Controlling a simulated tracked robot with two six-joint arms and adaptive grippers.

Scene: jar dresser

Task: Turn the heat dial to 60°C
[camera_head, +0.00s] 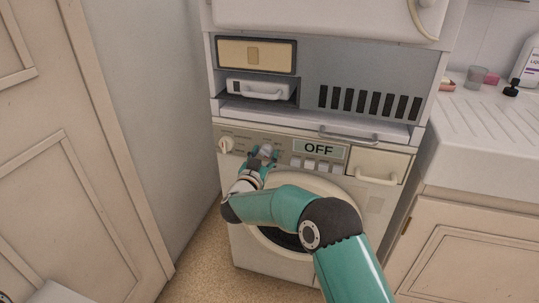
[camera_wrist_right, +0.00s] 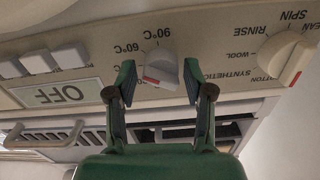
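The heat dial (camera_wrist_right: 162,66) is a white knob with a red mark on the washing machine's control panel. In the right wrist view, temperature labels in °C are printed around it, and the red mark is on its lower left side, away from the labels above. My right gripper (camera_wrist_right: 160,73) is open, with one finger on each side of the dial and a visible gap at each side. In the head view, my right gripper (camera_head: 264,156) is at the panel and partly covers the dial. My left gripper is not in view.
A programme dial (camera_wrist_right: 283,58) is beside the heat dial; it also shows in the head view (camera_head: 226,145). On the other side are push buttons (camera_wrist_right: 68,55) and a display (camera_wrist_right: 62,94) reading OFF. A drawer (camera_head: 381,164) and a shelf with a handle (camera_head: 349,135) are close by.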

